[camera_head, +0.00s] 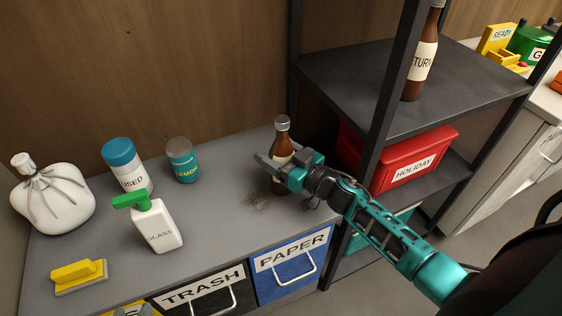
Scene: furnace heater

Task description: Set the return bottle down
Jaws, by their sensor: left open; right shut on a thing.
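My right gripper (276,170), at the end of the teal arm, is shut on a brown bottle (282,124) with a pale label. The bottle is upright over the back right of the grey counter (225,225). Its label is mostly hidden by the gripper, and I cannot tell if its base touches the counter. Another brown bottle (412,88), its label partly reading "TURN", stands on the upper dark shelf (345,85), partly behind a post.
A white bag (52,200), USED tub (125,165), LEMON jar (182,160), GLASS spray bottle (155,225) and yellow sponge (79,275) occupy the counter's left. A red HOLIDAY bin (375,160) sits on the rack.

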